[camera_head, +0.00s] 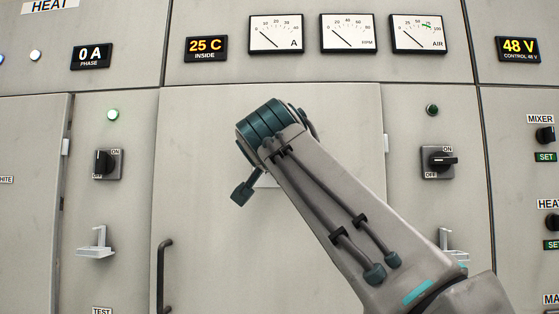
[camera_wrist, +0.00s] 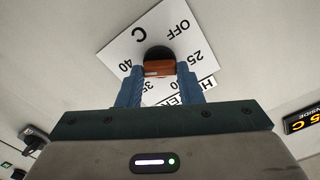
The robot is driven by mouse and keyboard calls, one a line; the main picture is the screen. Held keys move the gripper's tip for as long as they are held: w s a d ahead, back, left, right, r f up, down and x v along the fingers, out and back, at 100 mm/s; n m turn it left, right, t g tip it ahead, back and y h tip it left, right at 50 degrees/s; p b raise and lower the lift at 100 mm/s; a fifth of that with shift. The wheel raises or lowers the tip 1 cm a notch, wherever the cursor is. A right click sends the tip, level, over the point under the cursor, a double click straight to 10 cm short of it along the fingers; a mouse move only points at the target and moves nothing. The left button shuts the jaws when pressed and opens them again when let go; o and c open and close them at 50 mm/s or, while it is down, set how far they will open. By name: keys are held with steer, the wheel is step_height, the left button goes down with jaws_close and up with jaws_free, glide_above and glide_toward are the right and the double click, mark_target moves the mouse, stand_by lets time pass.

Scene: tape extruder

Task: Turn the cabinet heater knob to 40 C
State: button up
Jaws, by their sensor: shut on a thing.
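The heater knob (camera_wrist: 158,68) shows in the wrist view as an orange-brown bar on a dark round base. It sits on a white dial plate (camera_wrist: 119,52) marked OFF, 25, 35, 40 and C, seen rotated. My gripper (camera_wrist: 160,82) has its blue fingers closed on the two sides of the bar. The knob's pointer setting cannot be read clearly; part of the plate is hidden by the fingers. In the head view my arm covers the knob and most of the plate.
An amber display (camera_head: 206,48) reads 25 C INSIDE; it also shows in the wrist view (camera_wrist: 303,118). ON/OFF switches stand left (camera_head: 106,164) and right (camera_head: 439,162) of the cabinet door. A dark door handle (camera_head: 163,275) and a pale bracket (camera_head: 96,242) stick out at lower left.

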stand_by(0.3)
steer(key=o, duration=1)
steer(key=shift+s, duration=0.1)
steer(key=s, duration=1.3)
steer(key=shift+s+a+b, duration=0.25)
steer(key=shift+s+b, duration=0.05)
steer(key=shift+w, duration=0.1)
